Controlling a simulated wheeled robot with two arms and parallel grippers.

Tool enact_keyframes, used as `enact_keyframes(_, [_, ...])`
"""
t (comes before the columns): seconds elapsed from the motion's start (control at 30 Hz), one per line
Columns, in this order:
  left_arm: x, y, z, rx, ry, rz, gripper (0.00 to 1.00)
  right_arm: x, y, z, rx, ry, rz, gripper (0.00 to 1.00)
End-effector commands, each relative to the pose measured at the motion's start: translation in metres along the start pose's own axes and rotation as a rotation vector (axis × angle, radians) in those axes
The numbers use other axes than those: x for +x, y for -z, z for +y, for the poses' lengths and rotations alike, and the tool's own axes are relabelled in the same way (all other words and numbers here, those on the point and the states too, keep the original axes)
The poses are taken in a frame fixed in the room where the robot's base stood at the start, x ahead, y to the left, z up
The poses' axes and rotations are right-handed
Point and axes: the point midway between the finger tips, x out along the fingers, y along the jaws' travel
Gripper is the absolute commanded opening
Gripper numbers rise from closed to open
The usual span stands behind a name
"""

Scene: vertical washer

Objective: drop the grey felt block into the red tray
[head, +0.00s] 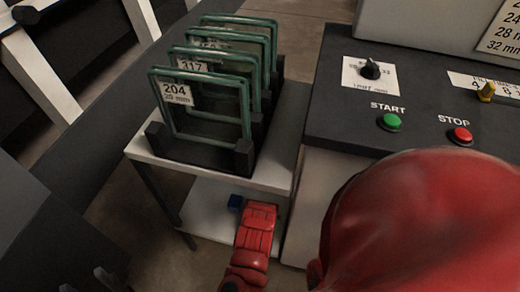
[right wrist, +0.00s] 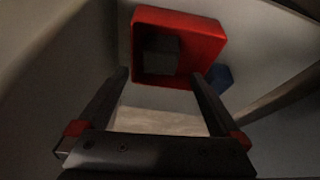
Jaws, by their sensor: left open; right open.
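The red tray (right wrist: 205,42) is at the top middle of the right wrist view, just beyond the fingertips. The dark grey block (right wrist: 161,52) shows within the tray's rim and appears to lie inside it; poor light hides the exact contact. My right gripper (right wrist: 160,74) is open, its fingers apart on either side of the block, with nothing between them. In the head view my red right arm covers that gripper, the tray and the block. My left gripper (head: 88,283) is open and empty at the bottom left edge of the head view.
A small blue object (head: 235,203) is on the lower white shelf (head: 205,215), beside the tray in the right wrist view. Above stands a rack of green frames (head: 200,105). The control panel with the START button (head: 390,122) and STOP button (head: 460,136) is at right.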

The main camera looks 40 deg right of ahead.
Motion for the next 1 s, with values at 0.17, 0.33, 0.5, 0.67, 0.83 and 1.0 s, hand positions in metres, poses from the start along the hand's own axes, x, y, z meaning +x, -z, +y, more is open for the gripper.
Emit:
enact_keyframes(0.17, [0.021, 0.004, -0.001, 0.000, 0.000, 0.000, 0.57, -0.044, 0.002, -0.002, -0.004, 0.004, 0.000, 1.00])
enact_keyframes(0.33, [0.036, 0.006, -0.002, 0.000, 0.000, 0.000, 0.57, -0.079, 0.002, -0.002, -0.006, 0.003, 0.001, 1.00])
enact_keyframes(0.5, [0.061, 0.010, -0.003, 0.000, 0.000, 0.000, 0.57, -0.121, 0.004, -0.002, -0.006, 0.002, 0.002, 1.00])
enact_keyframes(0.67, [0.081, 0.014, -0.004, 0.000, 0.000, 0.000, 0.57, -0.141, 0.002, 0.000, -0.002, 0.000, -0.003, 1.00])
enact_keyframes(0.83, [0.090, 0.015, -0.004, 0.000, 0.000, 0.000, 0.57, -0.148, 0.000, 0.000, -0.001, 0.000, -0.003, 1.00])
enact_keyframes(1.0, [0.090, 0.015, -0.004, 0.000, 0.000, 0.000, 0.57, -0.148, -0.001, 0.000, -0.001, 0.000, -0.002, 1.00])
